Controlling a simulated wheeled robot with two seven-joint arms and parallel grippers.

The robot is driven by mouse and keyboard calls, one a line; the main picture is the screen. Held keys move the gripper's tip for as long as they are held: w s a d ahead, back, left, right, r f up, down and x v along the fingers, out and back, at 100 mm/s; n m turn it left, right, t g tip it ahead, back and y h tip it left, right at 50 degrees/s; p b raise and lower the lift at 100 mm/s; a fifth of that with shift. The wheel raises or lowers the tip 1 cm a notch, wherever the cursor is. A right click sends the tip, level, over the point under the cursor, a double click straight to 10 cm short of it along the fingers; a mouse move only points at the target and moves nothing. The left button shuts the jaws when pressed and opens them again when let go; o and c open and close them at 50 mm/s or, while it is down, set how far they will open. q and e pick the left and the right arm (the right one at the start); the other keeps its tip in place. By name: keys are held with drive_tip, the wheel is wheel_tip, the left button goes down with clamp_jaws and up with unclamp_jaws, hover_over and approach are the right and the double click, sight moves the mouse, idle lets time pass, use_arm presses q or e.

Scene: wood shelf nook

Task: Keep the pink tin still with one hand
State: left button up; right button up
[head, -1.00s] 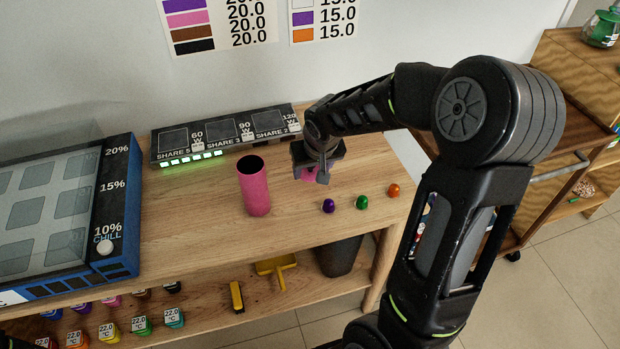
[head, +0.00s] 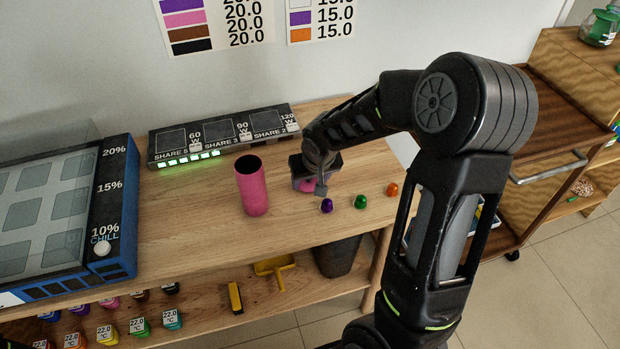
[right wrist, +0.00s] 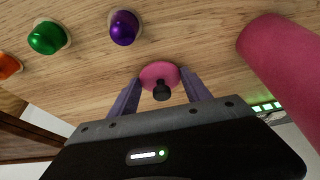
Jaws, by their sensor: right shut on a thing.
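The pink tin (head: 252,190) is a tall open-topped cylinder with a dark inside, standing upright on the wooden worktop. In the right wrist view its pink side (right wrist: 285,65) shows at the right, apart from the fingers. My right gripper (head: 311,185) is low over the worktop, to the right of the tin and not touching it. It is shut on a round pink lid with a black knob; the lid shows between the fingers in the right wrist view (right wrist: 153,73). I cannot tell whether the lid touches the wood.
Purple (head: 327,206), green (head: 361,202) and orange (head: 392,189) knobs stand right of the tin. A black panel with green lights (head: 222,133) lies behind it. A blue-sided chill unit (head: 118,215) is at left. Bare wood lies left of the tin.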

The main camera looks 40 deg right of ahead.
drive_tip(key=o, duration=1.5)
drive_tip(key=shift+o, duration=0.2)
drive_tip(key=shift+r, duration=0.1)
drive_tip(key=shift+r+p, duration=0.2)
drive_tip(key=shift+p, duration=0.15)
drive_tip(key=v, duration=1.1)
drive_tip(key=shift+r, duration=0.35)
drive_tip(key=shift+s+a, duration=0.15)
drive_tip(key=shift+s, duration=0.05)
